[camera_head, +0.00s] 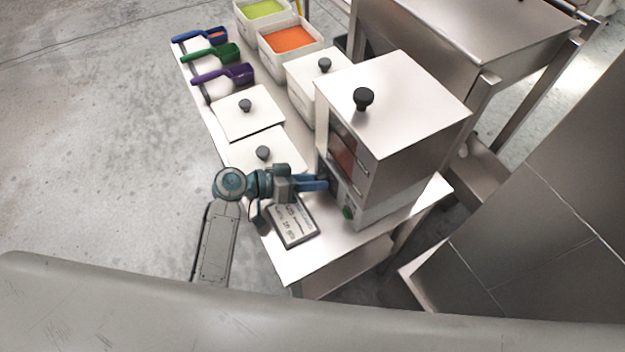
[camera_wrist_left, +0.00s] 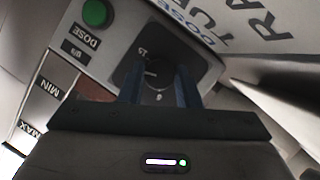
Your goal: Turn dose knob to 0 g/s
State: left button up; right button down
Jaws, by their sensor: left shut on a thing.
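The dosing machine (camera_head: 395,160) is a pale metal box on the table, with a dark window on its side. My left gripper (camera_head: 324,184) reaches its lower front panel from the left. In the left wrist view the gripper's two blue fingers (camera_wrist_left: 160,85) are shut on the dose knob, on a dark dial plate (camera_wrist_left: 130,62) marked 15 and 0. The knob is dark and mostly hidden between the fingers. A white line shows near it, but I cannot tell the exact setting. My right gripper is not in view.
A green button (camera_head: 348,212) sits beside the dial, above a DOSE g/s label (camera_wrist_left: 82,36). A sign card (camera_head: 292,222) lies on the table below my gripper. Lidded bins (camera_head: 248,112), an orange-filled bin (camera_head: 290,40) and several scoops (camera_head: 225,75) stand farther back.

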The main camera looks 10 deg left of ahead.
pick_arm(q)
jog(key=o, duration=1)
jog(key=shift+a, duration=0.1)
jog(key=shift+s+a, duration=0.15)
jog(key=shift+a, duration=0.2)
jog(key=b+v, duration=0.3)
jog(key=v, duration=0.5)
jog(key=shift+v, duration=0.85)
jog(key=shift+r, duration=0.15)
jog(key=shift+c, duration=0.2)
